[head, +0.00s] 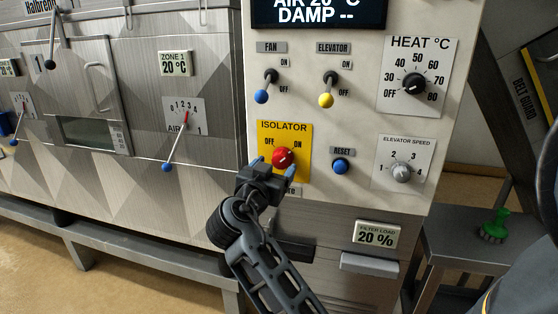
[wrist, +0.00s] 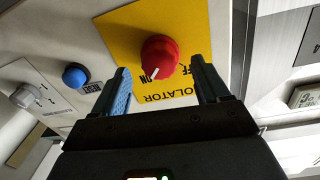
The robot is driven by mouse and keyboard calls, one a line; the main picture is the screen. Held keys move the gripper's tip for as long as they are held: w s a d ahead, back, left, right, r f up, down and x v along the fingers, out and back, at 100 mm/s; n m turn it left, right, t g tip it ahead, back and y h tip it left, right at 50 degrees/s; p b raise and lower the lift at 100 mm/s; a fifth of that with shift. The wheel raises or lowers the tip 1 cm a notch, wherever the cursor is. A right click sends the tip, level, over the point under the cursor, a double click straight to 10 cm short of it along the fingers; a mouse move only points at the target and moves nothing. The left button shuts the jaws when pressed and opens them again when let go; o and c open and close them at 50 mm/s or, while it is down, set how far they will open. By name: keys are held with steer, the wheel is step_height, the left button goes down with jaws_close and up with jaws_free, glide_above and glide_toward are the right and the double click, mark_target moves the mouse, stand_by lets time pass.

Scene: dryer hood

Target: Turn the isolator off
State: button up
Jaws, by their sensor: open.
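The isolator is a red round knob (head: 283,158) on a yellow plate (head: 270,175) marked OFF at left and ON at right. Its white pointer mark aims up and right, toward ON. In the wrist view, which is turned over, the red knob (wrist: 159,54) shows with its white mark toward ON. My gripper (head: 273,166) is open at the plate, its blue fingertips around the lower side of the knob. In the wrist view my gripper (wrist: 162,85) has one finger either side of the knob, with gaps; I cannot tell whether the tips reach past its face.
The blue RESET button (head: 341,166) is just right of the plate. Above are the FAN lever (head: 262,96) and ELEVATOR lever (head: 326,99). The heat dial (head: 414,84) and elevator speed knob (head: 401,173) are farther right. A filter drawer handle (head: 369,264) juts out below.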

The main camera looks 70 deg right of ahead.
mark_target(279, 162)
steer(key=shift+d+p, duration=0.3)
steer(key=shift+d, duration=1.55)
steer(key=shift+c, duration=0.4)
steer(key=c, duration=1)
steer(key=shift+o, duration=0.2)
